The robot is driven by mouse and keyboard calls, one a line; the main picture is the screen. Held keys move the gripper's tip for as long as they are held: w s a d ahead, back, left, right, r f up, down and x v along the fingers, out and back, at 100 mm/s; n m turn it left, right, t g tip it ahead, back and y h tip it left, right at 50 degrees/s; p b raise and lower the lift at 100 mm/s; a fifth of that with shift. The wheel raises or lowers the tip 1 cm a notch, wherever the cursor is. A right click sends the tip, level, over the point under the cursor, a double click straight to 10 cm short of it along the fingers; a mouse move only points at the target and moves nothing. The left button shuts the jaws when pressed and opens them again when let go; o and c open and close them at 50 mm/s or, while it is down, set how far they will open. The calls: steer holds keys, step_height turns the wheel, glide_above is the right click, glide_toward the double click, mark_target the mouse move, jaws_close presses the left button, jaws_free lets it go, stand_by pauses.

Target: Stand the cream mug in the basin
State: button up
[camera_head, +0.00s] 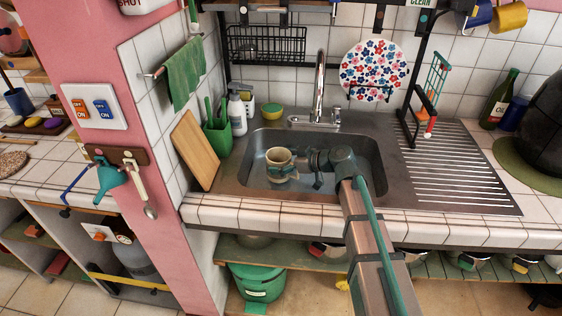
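The cream mug (278,157) is upright within the outline of the basin (258,142), in its left half, with its open top visible. I cannot tell whether its base touches the basin floor. My gripper (299,165) reaches in from the right and meets the mug's right side in the picture. The fingers are small and partly hidden, so I cannot tell whether they are shut on the mug or apart from it. My arm covers part of the basin's front right.
The tap (319,92) rises behind the basin. A wooden board (195,150), green caddy (217,138) and soap bottle (237,115) stand on the left. The ribbed drainboard (455,165) on the right is mostly clear. A floral plate (374,69) is at the back.

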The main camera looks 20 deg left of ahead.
steer(key=shift+r, duration=0.1)
steer(key=shift+r+p, duration=0.1)
steer(key=shift+p, duration=0.2)
steer(key=b+v, duration=0.2)
steer(key=v, duration=1)
